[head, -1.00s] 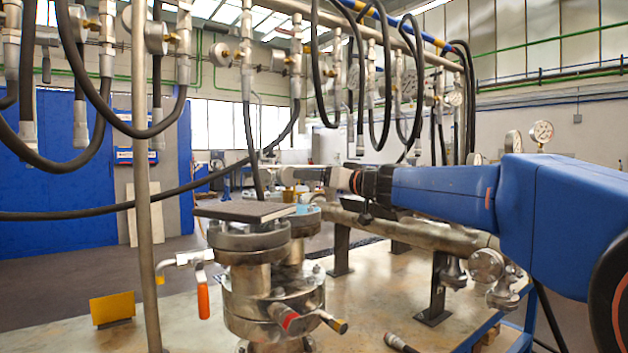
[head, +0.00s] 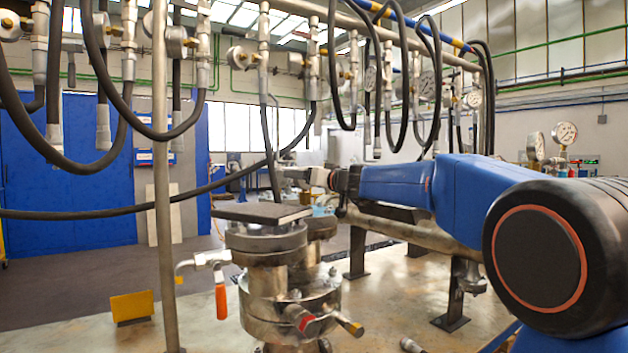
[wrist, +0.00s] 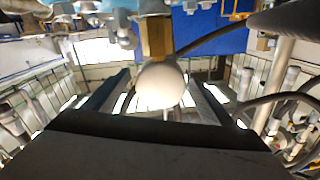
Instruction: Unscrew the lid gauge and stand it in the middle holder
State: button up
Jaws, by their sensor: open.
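In the wrist view a pale round gauge (wrist: 160,86) on a brass stem (wrist: 157,37) hangs upside down in the picture, with silver fittings at the top edge. My gripper (wrist: 160,92) is open, one finger on each side of the gauge in the picture. I cannot tell whether the fingers touch it. In the head view my gripper (head: 300,176) is beyond the near flanged vessel (head: 272,275); the gauge is not clear there. I cannot make out the middle holder in either view.
A steel post (head: 162,200) stands at left. Black hoses (head: 215,186) hang across the upper area. A yellow bracket (head: 131,306) stands on the bench.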

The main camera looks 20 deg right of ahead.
jog(key=shift+x, duration=1.45)
jog(key=c, duration=1.4)
jog(key=n+g+y, duration=0.4)
jog(key=g, duration=0.1)
jog(key=s+a+n+g+y, duration=0.1)
jog(key=n+g+y, duration=0.2)
jog(key=n+g, duration=0.1)
jog(key=s+a+n+g+y, duration=0.1)
jog(key=n+g+y, duration=0.3)
jog(key=g, duration=0.2)
jog(key=shift+s+n+y, duration=0.1)
jog(key=shift+n+y, duration=0.2)
jog(key=shift+n, duration=0.1)
jog(key=shift+c, duration=0.2)
jog(key=o, duration=1.4)
jog(key=shift+d, duration=0.1)
